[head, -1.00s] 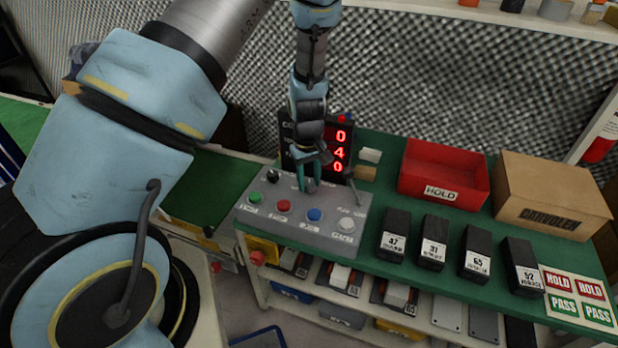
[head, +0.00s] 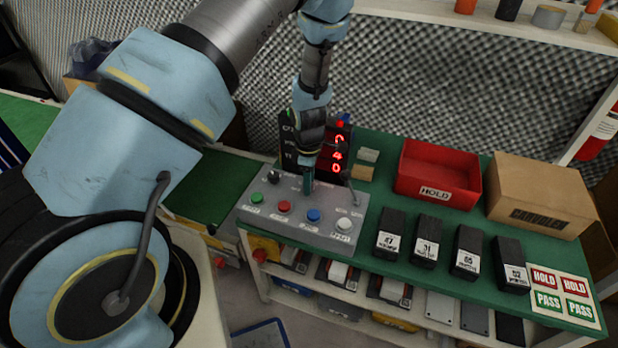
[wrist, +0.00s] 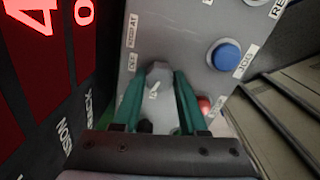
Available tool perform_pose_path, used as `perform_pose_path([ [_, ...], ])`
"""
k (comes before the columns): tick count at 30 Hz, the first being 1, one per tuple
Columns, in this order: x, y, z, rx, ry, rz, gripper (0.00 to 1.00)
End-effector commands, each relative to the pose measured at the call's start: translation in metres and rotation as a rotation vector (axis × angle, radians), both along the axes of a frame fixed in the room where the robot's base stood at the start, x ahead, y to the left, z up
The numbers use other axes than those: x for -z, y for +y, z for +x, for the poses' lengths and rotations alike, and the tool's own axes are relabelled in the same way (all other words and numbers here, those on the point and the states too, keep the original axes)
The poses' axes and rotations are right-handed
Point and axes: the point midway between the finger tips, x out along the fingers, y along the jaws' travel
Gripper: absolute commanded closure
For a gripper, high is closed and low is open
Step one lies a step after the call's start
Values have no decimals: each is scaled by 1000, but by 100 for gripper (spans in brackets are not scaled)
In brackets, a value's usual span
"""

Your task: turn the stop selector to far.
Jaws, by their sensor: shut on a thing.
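My gripper (wrist: 163,80) has its teal fingers closed around a grey knob (wrist: 158,74) with a white mark, on the grey control panel (wrist: 180,30). I take this knob for the stop selector. Small white labels beside it are hard to read, and none is clearly "far". In the head view, my gripper (head: 308,183) reaches down to the back middle of the panel (head: 250,214) and hides the knob. A thin lever (head: 357,189) stands at the panel's back right. A black knob (head: 273,177) is at its back left.
Green (head: 257,198), red (head: 284,207), blue (head: 313,215) and white (head: 343,224) buttons line the panel front. A display with red digits (head: 337,155) stands close behind my gripper. Right of the panel are black blocks (head: 427,240), a red bin (head: 440,175) and a cardboard box (head: 540,198).

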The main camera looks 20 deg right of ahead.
Motion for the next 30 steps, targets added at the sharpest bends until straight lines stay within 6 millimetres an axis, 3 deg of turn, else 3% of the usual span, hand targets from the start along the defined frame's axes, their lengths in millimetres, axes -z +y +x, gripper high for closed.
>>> perform_pose_path([
  [12,-1,-1,0,-258,0,0,100],
  [30,0,-1,1,-326,0,-1,100],
])
